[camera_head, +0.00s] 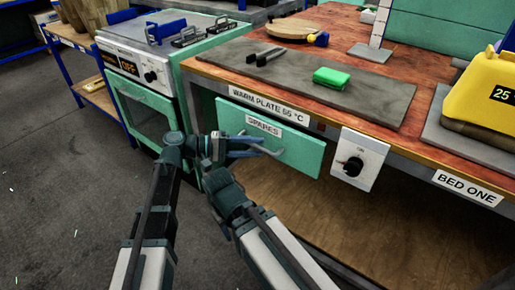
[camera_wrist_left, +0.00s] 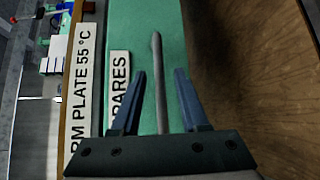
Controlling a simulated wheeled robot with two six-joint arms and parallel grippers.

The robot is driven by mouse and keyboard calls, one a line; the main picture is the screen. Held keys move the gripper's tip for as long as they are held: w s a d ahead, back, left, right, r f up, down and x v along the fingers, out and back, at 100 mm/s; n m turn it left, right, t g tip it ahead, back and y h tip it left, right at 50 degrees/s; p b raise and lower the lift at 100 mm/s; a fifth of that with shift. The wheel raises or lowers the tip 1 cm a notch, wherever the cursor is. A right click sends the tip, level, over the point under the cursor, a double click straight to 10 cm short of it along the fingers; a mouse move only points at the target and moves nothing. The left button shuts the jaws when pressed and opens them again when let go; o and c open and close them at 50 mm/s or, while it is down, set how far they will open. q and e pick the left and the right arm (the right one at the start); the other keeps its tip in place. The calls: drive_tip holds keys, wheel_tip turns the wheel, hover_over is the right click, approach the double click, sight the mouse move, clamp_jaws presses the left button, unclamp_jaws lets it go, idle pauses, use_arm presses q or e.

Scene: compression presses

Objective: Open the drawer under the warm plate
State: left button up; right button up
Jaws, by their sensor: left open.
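The green drawer front (camera_head: 300,152) with a SPARES label sits under the bench top, below the grey warm plate (camera_head: 375,97), and looks shut. My left gripper (camera_head: 268,147) is open in front of it. In the left wrist view the fingers (camera_wrist_left: 160,75) point toward the green front, and the grey handle bar (camera_wrist_left: 157,50) lies lengthwise between them. The fingers look apart from the bar on both sides. In the head view the gripper hides most of the handle.
A green oven (camera_head: 145,110) stands close to the left. A knob box (camera_head: 357,160) is right of the drawer. A green block (camera_head: 331,77) lies on the plate, and a yellow weight (camera_head: 485,95) is at the right. Below the drawer is an open space.

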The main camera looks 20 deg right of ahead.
use_arm(q)
drive_tip(key=shift+s+d+f, duration=0.1)
drive_tip(key=shift+d, duration=0.6)
clamp_jaws()
idle(1.1)
